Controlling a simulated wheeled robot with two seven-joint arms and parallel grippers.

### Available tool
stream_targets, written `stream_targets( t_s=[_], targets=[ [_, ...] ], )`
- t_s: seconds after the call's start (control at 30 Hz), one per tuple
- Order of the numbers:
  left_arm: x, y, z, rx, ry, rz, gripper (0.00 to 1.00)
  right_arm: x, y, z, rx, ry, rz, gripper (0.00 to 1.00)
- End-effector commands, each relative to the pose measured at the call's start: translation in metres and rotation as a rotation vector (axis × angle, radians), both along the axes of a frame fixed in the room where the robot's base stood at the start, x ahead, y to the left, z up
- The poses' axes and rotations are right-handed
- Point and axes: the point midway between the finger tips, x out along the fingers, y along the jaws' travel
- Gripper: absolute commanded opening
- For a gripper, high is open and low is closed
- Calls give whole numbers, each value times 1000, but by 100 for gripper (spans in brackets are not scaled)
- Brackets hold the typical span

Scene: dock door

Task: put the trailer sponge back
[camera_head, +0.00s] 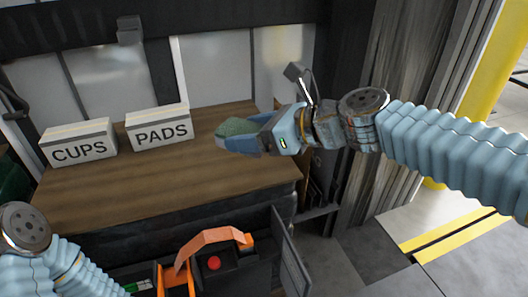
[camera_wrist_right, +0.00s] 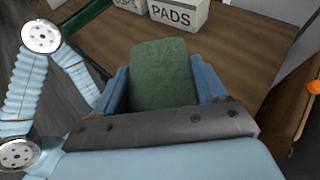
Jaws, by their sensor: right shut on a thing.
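A green sponge (camera_wrist_right: 162,75) is between the two blue fingers of my right gripper (camera_wrist_right: 164,92) in the right wrist view. In the head view the sponge (camera_head: 236,127) shows at the tip of my right gripper (camera_head: 240,139), which is shut on it above the right part of the wooden table top. A white box labelled PADS (camera_head: 160,129) stands on the table to the left of the gripper, apart from it. A white box labelled CUPS (camera_head: 79,143) stands further left. My left arm shows at the lower left, but its gripper is out of view.
The wooden table top (camera_head: 150,181) is bare in front of the boxes. Below its front edge is a dark unit with an orange handle (camera_head: 209,239) and a red button (camera_head: 213,263). A grey curtain hangs behind my right arm.

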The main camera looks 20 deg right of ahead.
Motion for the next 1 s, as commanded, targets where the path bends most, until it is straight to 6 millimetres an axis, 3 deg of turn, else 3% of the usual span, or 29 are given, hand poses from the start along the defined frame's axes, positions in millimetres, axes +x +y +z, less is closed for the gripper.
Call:
stream_targets(
  t_s=[0.2,0.4,0.73,0.87,1.0],
  targets=[
    [1,1,-8,2,-1,3,100,42,-22,-24,1,4,-2,43],
    [2,5,-21,9,-4,9,100,64,-34,-57,1,2,-1,43],
    [3,8,-30,12,-6,15,100,84,-45,-86,1,1,-1,43],
    [5,11,-38,16,-8,19,100,82,-44,-107,0,1,0,43],
    [5,12,-37,17,-9,21,100,82,-44,-110,1,-1,0,43]
  ],
)
